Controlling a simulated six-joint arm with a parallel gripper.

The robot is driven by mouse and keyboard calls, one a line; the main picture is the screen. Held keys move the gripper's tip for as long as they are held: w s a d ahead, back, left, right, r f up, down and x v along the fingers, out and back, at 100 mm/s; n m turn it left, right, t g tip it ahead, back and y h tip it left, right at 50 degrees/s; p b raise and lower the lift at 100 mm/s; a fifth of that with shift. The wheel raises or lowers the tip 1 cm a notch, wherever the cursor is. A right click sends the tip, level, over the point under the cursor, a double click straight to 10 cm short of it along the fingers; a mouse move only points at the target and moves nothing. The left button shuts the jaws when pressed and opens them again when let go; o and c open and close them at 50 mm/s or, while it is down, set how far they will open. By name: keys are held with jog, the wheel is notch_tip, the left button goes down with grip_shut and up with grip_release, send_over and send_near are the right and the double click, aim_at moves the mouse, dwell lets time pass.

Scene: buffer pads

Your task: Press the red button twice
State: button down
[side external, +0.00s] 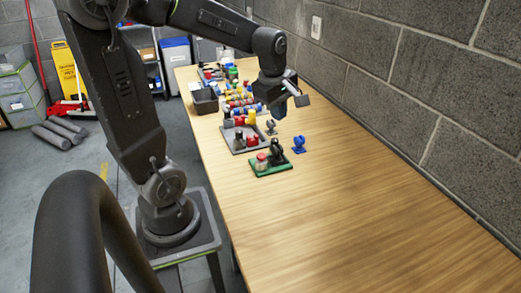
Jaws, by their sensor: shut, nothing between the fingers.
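My gripper (299,99) hangs over the table in the side external view, above and slightly right of the cluster of objects. It is shut and appears empty. A small green base (285,171) lies on the table below it. On this base stand a red-topped round piece (262,157), which may be the red button, and a black upright piece (276,154). My gripper is well above the base and apart from it. The parts are small here, so I cannot be sure which red piece is the button.
A grey tray (231,145) with red, yellow and black pieces sits behind the green base. A blue piece (299,144) and a grey piece (271,127) stand nearby. A dark bin (205,101) and many coloured items lie farther back. The near table is clear; a block wall (400,80) borders the right.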

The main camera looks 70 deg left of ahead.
aim_at(261, 155)
jog(key=a+f+n+g, duration=0.1)
jog(key=a+f+n, duration=0.2)
jog(key=a+n, duration=0.3)
jog(key=a+f+n+h, duration=0.1)
jog(key=a+f+n, duration=0.3)
jog(key=a+n, duration=0.3)
jog(key=shift+n+g, duration=0.4)
jog(key=shift+n, duration=0.2)
jog(key=shift+w+d, duration=0.1)
notch_tip(261, 155, down, 14)
jog(key=shift+w, duration=0.1)
